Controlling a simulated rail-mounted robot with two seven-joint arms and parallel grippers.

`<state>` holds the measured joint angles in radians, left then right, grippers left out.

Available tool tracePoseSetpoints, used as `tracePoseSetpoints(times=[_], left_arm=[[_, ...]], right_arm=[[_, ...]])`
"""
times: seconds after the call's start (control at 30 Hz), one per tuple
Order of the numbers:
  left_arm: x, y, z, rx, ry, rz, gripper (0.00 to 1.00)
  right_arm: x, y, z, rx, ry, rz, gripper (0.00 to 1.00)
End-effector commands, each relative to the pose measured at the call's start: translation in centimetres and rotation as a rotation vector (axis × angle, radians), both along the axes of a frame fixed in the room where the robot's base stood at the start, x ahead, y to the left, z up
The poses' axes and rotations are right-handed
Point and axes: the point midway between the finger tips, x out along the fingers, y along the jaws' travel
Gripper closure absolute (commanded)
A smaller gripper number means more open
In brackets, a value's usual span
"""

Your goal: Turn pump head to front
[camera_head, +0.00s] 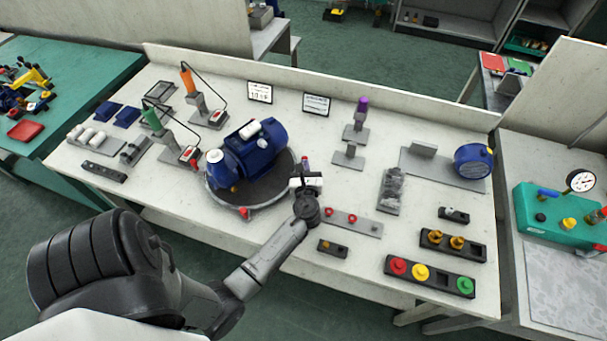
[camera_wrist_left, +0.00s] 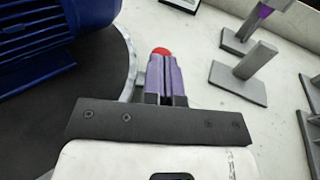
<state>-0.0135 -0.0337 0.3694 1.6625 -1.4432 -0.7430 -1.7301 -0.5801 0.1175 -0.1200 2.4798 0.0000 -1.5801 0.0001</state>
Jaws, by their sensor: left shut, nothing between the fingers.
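The blue pump (camera_head: 250,150) lies on a round dark turntable (camera_head: 268,190) with a light rim. Its end with a white cap (camera_head: 214,156) points to the left and slightly toward the front in the head view. Red knobs (camera_head: 243,212) stand around the turntable's rim. My left gripper (camera_head: 305,163) is at the turntable's right edge, shut and empty. Its purple fingers (camera_wrist_left: 165,78) are together in the left wrist view, with a red knob (camera_wrist_left: 161,52) right at their tips. I cannot tell whether they touch it. The pump's finned blue body (camera_wrist_left: 45,40) shows at upper left there.
Grey stands (camera_head: 348,155) and a strip with red buttons (camera_head: 352,222) lie right of the turntable. Screwdrivers on stands (camera_head: 195,100) are behind left. A strip with red, yellow and green buttons (camera_head: 430,275) is front right.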

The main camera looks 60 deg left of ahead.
Motion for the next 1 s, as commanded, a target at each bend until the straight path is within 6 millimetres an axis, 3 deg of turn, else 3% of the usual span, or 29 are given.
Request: tracePoseSetpoints(times=[0.4,1.0], left_arm=[[2.1,3.2,0.0,0.0,-0.002,0.206,1.0],[3.2,6.4,0.0,-0.001,-0.001,0.395,1.0]], right_arm=[[0.0,-0.2,-0.8,-0.005,-0.001,0.004,0.57],[0.0,-0.1,-1.6,-0.003,-0.001,0.002,0.57]])
